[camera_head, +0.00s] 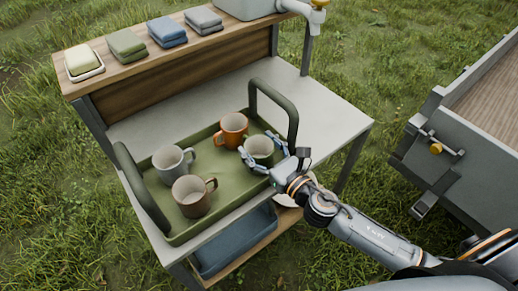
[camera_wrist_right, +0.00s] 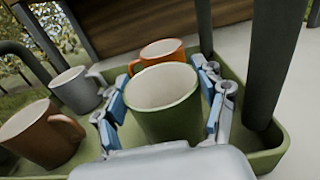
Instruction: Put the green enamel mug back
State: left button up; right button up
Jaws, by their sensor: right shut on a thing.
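The green enamel mug (camera_head: 259,150) is upright, low inside the right part of the green tray (camera_head: 181,240). My right gripper (camera_head: 262,152) is shut on it, with one finger on each side of the mug; in the right wrist view the mug (camera_wrist_right: 165,103) sits between the blue finger pads. Whether the mug's base touches the tray floor is hidden. An orange mug (camera_head: 233,128) stands just behind it. A grey mug (camera_head: 170,162) and a brown mug (camera_head: 190,198) stand in the left part of the tray. My left gripper is not in view.
The tray's tall handles stand at its left (camera_head: 140,190) and right (camera_head: 293,118) ends, the right one close to my gripper. Folded cloths (camera_head: 166,32) and soap (camera_head: 82,60) lie on the back shelf. A blue bin (camera_head: 235,243) sits below. A cart (camera_head: 470,125) stands at right.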

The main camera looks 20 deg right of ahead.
jog(key=shift+f, duration=0.1)
jog(key=shift+f, duration=0.15)
jog(key=o, duration=1.3)
jog(key=shift+c, duration=0.2)
jog(key=shift+r, duration=0.25)
jog(key=b+v, duration=0.4)
jog(key=v, duration=0.8)
